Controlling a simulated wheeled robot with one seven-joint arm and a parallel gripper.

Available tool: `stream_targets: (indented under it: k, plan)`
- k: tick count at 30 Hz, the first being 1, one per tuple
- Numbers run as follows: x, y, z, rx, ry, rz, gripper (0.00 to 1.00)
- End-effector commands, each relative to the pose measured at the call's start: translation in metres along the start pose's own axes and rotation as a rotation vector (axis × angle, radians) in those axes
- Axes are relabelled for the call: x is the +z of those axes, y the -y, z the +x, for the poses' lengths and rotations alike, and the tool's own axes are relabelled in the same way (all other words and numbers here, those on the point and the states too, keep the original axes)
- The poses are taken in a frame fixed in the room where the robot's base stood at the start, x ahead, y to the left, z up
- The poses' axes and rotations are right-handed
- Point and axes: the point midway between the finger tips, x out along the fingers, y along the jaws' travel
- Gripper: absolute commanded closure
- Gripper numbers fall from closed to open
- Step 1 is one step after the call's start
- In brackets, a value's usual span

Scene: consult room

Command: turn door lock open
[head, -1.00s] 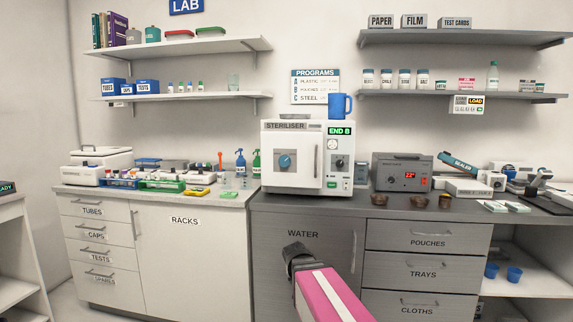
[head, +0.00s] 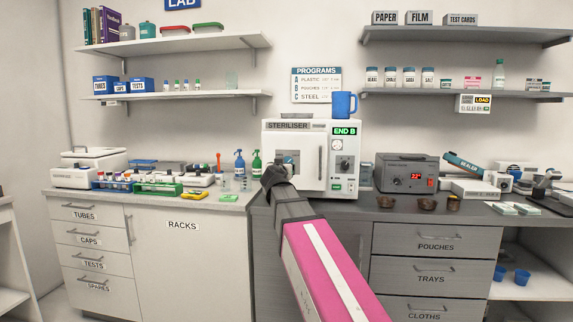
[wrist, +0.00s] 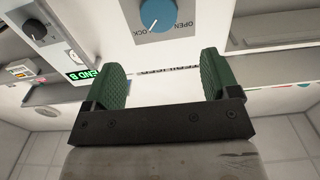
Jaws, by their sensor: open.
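The steriliser (head: 310,183) is a white box on the counter, and its green display reads END B. Its door lock is a round blue knob, partly hidden behind my gripper in the head view. In the wrist view the blue knob (wrist: 158,13) sits on a grey plate with the word OPEN, just beyond the fingertips and between their lines. My gripper (wrist: 163,72) is open, with green pads, and nothing is between them. In the head view my gripper (head: 273,174) is in front of the door's left part. I cannot see contact with the knob.
A vertical door handle (head: 320,162) is right of the knob. A blue mug (head: 344,105) stands on top of the steriliser.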

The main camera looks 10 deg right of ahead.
Motion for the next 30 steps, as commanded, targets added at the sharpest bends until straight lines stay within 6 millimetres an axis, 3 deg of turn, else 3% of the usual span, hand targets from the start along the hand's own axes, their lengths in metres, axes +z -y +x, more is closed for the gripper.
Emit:
stream_targets:
  k: [8,19,24,30]
  plan:
    - [0.000,0.001,0.031,0.001,0.001,-0.001,0.19]
    - [0.001,0.001,0.094,0.002,0.002,-0.001,0.19]
    - [0.001,0.000,0.106,0.001,0.002,-0.001,0.19]
    - [0.001,-0.001,0.106,0.001,0.002,-0.001,0.19]
